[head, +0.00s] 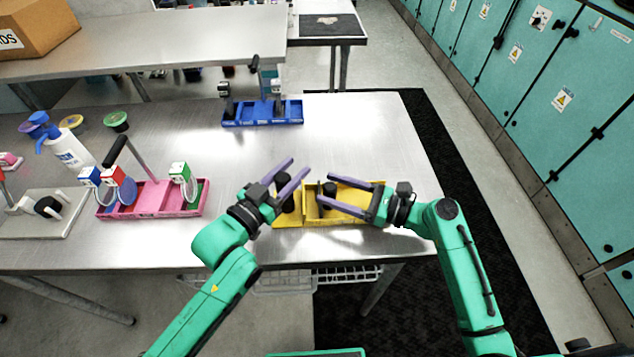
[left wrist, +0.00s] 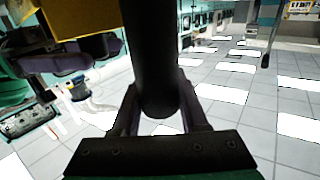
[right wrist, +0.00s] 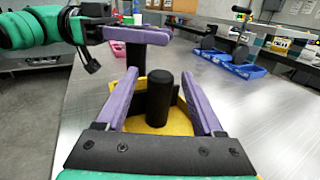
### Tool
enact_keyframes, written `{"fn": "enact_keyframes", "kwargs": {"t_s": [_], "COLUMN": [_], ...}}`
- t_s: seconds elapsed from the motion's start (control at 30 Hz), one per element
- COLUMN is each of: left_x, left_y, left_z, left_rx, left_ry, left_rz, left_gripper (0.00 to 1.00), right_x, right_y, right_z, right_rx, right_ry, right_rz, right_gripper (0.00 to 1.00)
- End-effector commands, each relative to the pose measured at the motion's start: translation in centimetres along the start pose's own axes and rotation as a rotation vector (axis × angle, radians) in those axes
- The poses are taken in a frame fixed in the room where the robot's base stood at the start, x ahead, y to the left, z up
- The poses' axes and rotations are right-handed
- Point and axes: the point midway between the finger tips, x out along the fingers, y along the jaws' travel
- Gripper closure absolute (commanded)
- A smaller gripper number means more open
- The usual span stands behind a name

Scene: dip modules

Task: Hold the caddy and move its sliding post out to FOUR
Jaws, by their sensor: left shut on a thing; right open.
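The yellow caddy (head: 350,212) lies near the front edge of the metal table. My left gripper (head: 298,168) is shut on a black upright post (head: 285,190) at the caddy's left end; this post fills the middle of the left wrist view (left wrist: 150,50). My right gripper (head: 322,191) is open, its purple fingers on either side of a second black post (head: 329,189) on the caddy. In the right wrist view this post (right wrist: 159,100) stands between the fingers with gaps on both sides. No position marks on the caddy are readable.
A pink caddy (head: 157,195) with coloured discs stands to the left. A blue caddy (head: 262,115) stands further back. A white pump bottle (head: 70,150) is at the far left. The table (head: 385,130) is clear behind and right of the yellow caddy.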

Motion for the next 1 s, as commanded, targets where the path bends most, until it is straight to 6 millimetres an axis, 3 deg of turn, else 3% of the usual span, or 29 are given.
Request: {"fn": "enact_keyframes", "kwargs": {"t_s": [0.1,0.2,0.47,0.5,0.67,0.7,1.0], "left_x": [0.0,0.0,0.0,0.0,0.0,0.0,0.0], "left_y": [0.0,0.0,0.0,0.0,0.0,0.0,-0.1], "left_z": [0.1,0.1,0.1,0.1,0.1,0.1,0.1], "left_rx": [-0.001,-0.001,-0.001,-0.001,-0.001,-0.001,0.000], "left_ry": [-0.003,-0.003,-0.003,-0.003,-0.003,-0.003,-0.003], "left_rz": [-0.001,-0.001,-0.001,-0.001,-0.001,-0.001,-0.001], "left_gripper": [1.00,1.00,1.00,1.00,1.00,1.00,1.00], "right_x": [2.5,3.8,4.2,4.2,4.2,4.2,4.2], "right_y": [-0.1,-0.1,-0.1,-0.1,-0.1,-0.1,0.0], "right_z": [0.1,0.0,0.0,0.0,0.0,0.0,0.0], "right_rx": [-0.001,-0.002,-0.002,-0.002,-0.002,-0.002,-0.003], "right_ry": [-0.002,0.000,0.001,0.001,0.001,0.001,0.002], "right_rz": [-0.001,-0.001,-0.001,-0.001,-0.001,-0.001,-0.001], "right_gripper": [0.31,0.31,0.31,0.35,0.96,1.00,1.00]}}
